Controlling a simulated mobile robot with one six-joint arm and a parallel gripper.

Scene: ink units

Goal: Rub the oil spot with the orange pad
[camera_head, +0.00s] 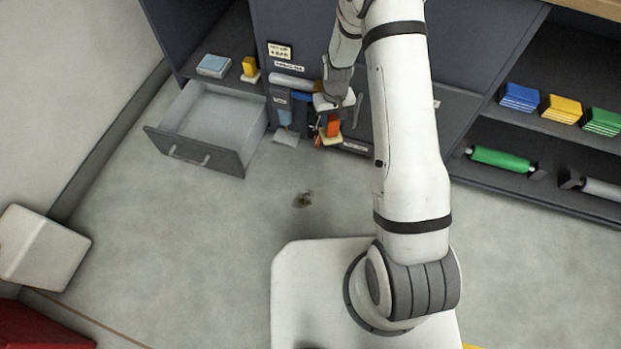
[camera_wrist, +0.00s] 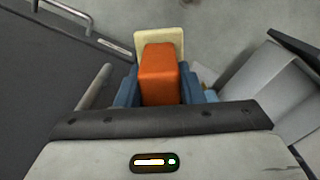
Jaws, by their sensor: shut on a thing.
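The orange pad (camera_wrist: 160,72) has an orange block handle and a pale cream base; it fills the middle of the wrist view. My gripper (camera_wrist: 161,88) is shut on the orange handle, with a blue-grey finger on each side. In the head view the orange pad (camera_head: 333,128) hangs from my gripper (camera_head: 333,116), close in front of the dark cabinet. The oil spot (camera_head: 303,200) is a small brown smear on the grey floor, nearer to my base than the pad is. The pad and the spot are well apart.
An open, empty drawer (camera_head: 216,114) juts out left of the pad. A yellow-handled pad (camera_head: 249,68) and a light-blue block (camera_head: 213,65) sit on the shelf above it. Shelves at right hold a green roller (camera_head: 500,157). A white box (camera_head: 40,246) stands far left. Floor around the spot is clear.

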